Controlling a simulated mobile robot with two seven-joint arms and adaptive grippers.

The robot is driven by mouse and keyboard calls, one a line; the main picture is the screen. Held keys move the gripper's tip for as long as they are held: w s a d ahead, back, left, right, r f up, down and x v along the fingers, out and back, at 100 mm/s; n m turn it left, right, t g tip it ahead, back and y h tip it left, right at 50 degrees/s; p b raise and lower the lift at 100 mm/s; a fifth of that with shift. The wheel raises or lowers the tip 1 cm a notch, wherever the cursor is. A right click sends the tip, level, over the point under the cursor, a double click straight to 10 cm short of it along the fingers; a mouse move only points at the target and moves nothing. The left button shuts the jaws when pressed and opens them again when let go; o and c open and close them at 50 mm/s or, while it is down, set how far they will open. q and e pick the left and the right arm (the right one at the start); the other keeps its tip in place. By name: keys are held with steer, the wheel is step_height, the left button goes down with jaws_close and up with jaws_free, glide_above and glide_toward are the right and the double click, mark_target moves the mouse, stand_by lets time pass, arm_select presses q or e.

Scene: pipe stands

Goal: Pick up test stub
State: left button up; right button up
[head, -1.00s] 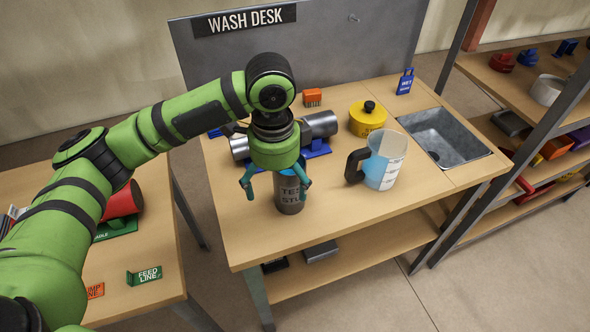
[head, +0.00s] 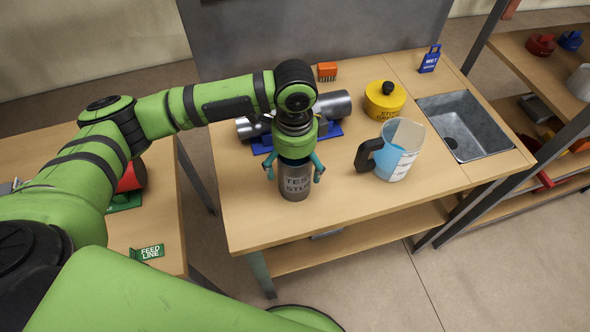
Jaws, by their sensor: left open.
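The test stub (head: 295,184) is a dark grey metal cylinder with "TEST STUB" lettering. It stands upright near the front edge of the wash desk (head: 340,215). My left gripper (head: 295,176) points down over the stub. Its teal fingers are open, one on each side of the stub's upper part, and I see a gap at the fingers. The stub's top is hidden by the gripper. My right gripper is not in view.
Behind the stub a metal pipe (head: 333,106) lies on a blue stand (head: 327,133). To the right are a jug with blue liquid (head: 398,155), a yellow lidded pot (head: 384,101) and a sink (head: 468,125). An orange brush (head: 327,71) and blue tag (head: 430,60) stand at the back.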

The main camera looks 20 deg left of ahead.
arm_select(q)
steer(key=shift+w, duration=0.1)
steer(key=c, duration=1.6)
steer(key=shift+c, duration=0.7)
steer(key=shift+r, duration=0.15)
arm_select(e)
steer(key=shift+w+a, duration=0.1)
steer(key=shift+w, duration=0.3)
